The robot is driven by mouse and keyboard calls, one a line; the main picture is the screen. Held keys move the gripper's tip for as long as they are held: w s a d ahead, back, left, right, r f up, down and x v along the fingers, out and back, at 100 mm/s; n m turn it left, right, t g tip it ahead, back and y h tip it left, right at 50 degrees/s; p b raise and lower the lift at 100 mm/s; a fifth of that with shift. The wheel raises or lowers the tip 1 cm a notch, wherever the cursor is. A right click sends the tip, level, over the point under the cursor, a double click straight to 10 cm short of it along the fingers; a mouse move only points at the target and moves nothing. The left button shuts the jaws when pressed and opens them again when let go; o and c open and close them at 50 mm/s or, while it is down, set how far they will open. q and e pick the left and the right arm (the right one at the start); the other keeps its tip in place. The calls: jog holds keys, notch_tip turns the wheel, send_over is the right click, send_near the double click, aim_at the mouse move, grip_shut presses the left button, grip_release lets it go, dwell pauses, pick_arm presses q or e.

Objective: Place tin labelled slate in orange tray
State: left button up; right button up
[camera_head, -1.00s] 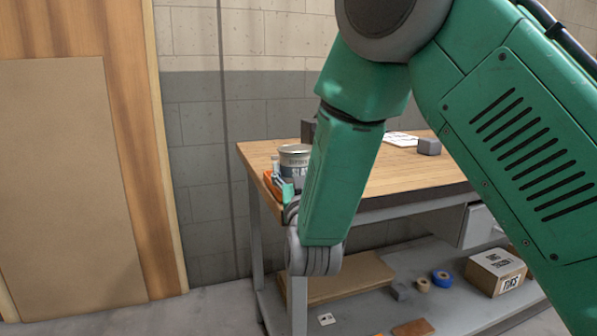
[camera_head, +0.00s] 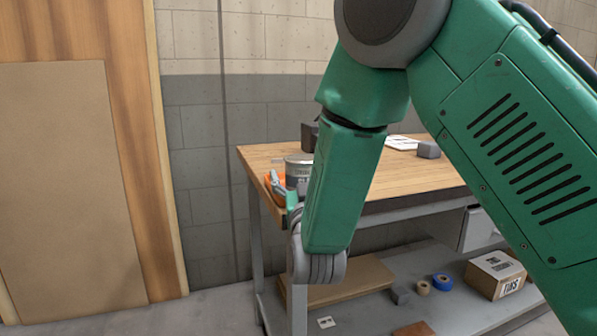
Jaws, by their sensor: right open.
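A grey tin (camera_head: 298,174) with a label, too small to read here, stands upright near the left end of the wooden workbench. The arm hides its right side. Orange edges of the tray (camera_head: 269,181) show left of the tin; most of the tray is hidden, so I cannot tell how fully the tin sits in it. My right gripper (camera_head: 284,188) is open, close against the near left side of the tin, with a finger over the orange edge. Its other finger is hard to make out. My left gripper is not in view.
The workbench top (camera_head: 400,172) is largely clear to the right. A grey block (camera_head: 428,150), a white sheet (camera_head: 403,142) and a dark object (camera_head: 309,136) lie toward the back. The lower shelf holds a carton (camera_head: 494,273) and tape rolls. A wooden panel stands at left.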

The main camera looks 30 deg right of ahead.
jog(key=p+v, duration=0.1)
jog(key=v, duration=1)
jog(key=s+a+f+n+g+y, duration=0.1)
jog(key=s+f+n+g+y, duration=0.25)
jog(key=f, duration=1.05)
jog(key=s+f+g+y, duration=0.35)
jog(key=f+g, duration=0.25)
jog(key=f, duration=0.7)
jog(key=s+f+n+g+y, duration=0.1)
jog(key=s+f+g, duration=0.3)
jog(key=s+f, duration=0.3)
jog(key=s+a+f+n+g+y, duration=0.1)
jog(key=s+f+g, duration=0.4)
jog(key=s, duration=0.8)
notch_tip(320, 180, down, 2)
jog(key=shift+s+a+f+y, duration=0.1)
jog(key=shift+s+a+y, duration=0.1)
jog(key=shift+a+y, duration=0.15)
